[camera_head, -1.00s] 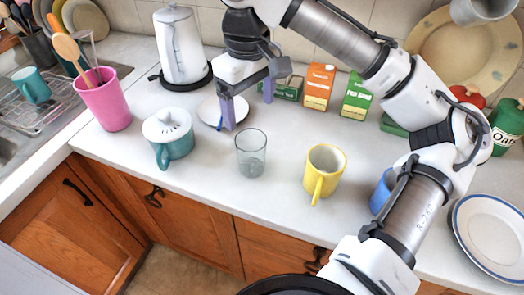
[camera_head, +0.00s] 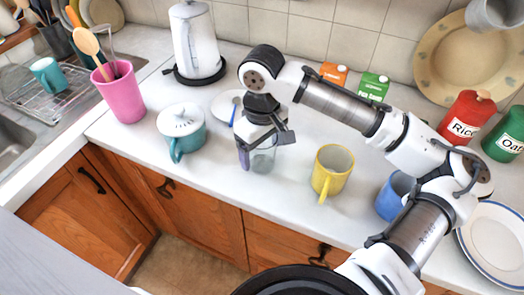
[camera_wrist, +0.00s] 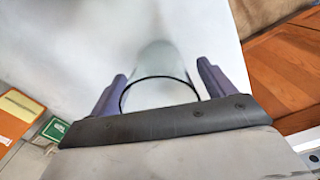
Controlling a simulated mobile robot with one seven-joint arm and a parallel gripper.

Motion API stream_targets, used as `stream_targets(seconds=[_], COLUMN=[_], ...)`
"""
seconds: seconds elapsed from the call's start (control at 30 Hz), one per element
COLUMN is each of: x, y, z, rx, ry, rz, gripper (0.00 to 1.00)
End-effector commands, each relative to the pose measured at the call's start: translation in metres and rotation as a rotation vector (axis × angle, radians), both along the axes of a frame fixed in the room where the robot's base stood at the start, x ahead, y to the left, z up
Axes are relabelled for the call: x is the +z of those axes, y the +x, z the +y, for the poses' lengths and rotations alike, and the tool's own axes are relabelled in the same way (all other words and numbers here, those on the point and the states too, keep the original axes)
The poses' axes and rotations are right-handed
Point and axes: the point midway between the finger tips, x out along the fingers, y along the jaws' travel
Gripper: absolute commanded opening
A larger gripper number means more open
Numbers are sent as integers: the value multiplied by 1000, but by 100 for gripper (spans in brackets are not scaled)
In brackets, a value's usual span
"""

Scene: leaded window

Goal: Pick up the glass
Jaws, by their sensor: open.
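The clear glass (camera_head: 262,160) stands upright on the white counter, between the teal lidded pot and the yellow mug. My gripper (camera_head: 259,160) is above and around it, pointing down, and hides its upper part in the head view. In the wrist view the glass (camera_wrist: 160,75) lies between the two purple fingers of my gripper (camera_wrist: 163,78), its dark rim close to the palm. A gap shows between the glass and the fingers on each side, so the gripper is open.
The yellow mug (camera_head: 331,172) stands to the right and the teal pot (camera_head: 181,132) to the left. A small plate (camera_head: 225,104) lies behind. A blue mug (camera_head: 394,195) is beside my arm. The counter's front edge is close.

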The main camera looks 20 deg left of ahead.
Motion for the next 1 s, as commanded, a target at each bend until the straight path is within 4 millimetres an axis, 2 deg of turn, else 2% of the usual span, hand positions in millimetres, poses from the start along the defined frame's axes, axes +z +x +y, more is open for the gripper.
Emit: stream_targets(seconds=[0.23, 0.27, 0.6, 0.67, 1.0], x=[-3, -3, -3, -3, 2], y=[0, 0, 0, 0, 0], z=[0, 0, 0, 0, 0], rx=[1, 1, 1, 1, 0], ry=[1, 1, 0, 1, 1], rz=[1, 1, 0, 0, -1], gripper=[82, 79, 34, 28, 28])
